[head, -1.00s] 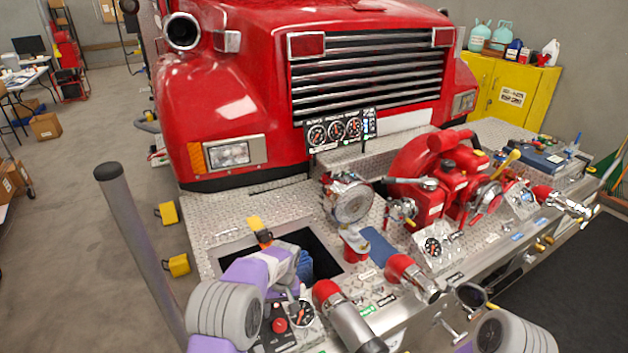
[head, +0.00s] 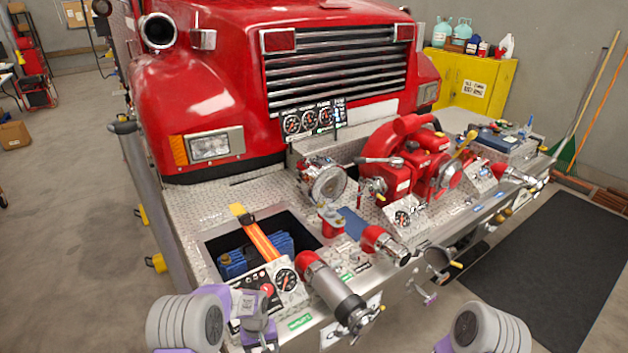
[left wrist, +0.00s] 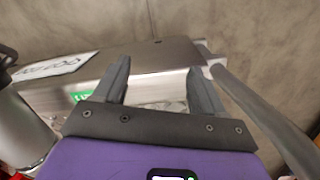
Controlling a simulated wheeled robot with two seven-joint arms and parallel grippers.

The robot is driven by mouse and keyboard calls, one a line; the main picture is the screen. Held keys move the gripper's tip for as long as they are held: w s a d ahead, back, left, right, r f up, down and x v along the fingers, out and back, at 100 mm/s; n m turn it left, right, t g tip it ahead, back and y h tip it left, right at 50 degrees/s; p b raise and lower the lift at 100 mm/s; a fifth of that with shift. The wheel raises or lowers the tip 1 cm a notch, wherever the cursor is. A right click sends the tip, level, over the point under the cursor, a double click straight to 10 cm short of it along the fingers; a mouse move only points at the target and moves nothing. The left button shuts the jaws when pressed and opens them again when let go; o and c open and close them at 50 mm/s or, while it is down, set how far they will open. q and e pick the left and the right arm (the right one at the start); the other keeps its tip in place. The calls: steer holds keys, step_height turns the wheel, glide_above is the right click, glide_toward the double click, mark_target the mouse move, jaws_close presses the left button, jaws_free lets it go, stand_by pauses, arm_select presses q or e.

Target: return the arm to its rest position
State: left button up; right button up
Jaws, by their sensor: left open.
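My left arm comes in at the lower left of the head view, bent back at the bumper's front left corner. The left gripper shows in the left wrist view (left wrist: 157,70), with its two dark fingers spread apart and nothing between them. Beyond the fingers are the bumper's metal front edge (left wrist: 150,88) and the grey floor. In the head view the fingertips cannot be made out. Only a grey and purple part of my right arm shows at the bottom right of the head view; its gripper is out of the picture.
The bumper deck (head: 190,208) holds an open well with blue items (head: 232,264) and an orange-yellow handled tool (head: 258,236). A gauge panel (head: 270,290), a capped silver pipe (head: 335,290) and a red pump (head: 415,165) stand nearby.

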arm_select(q)
steer(key=s+d+f+h+b, duration=0.1)
steer(key=s+f, duration=0.2)
steer(key=s, duration=0.5)
steer(key=s+d+f+t+h+b, duration=0.1)
steer(key=s+f, duration=0.3)
steer(key=s, duration=0.4)
steer(key=s+d+f+h+b, duration=0.1)
steer(key=s+d+f+b, duration=0.1)
steer(key=s, duration=0.6)
step_height(320, 180, down, 2)
steer(key=shift+s+d+f+h, duration=0.15)
steer(key=shift+d+h, duration=0.15)
steer(key=shift+d, duration=0.15)
stand_by(1.9)
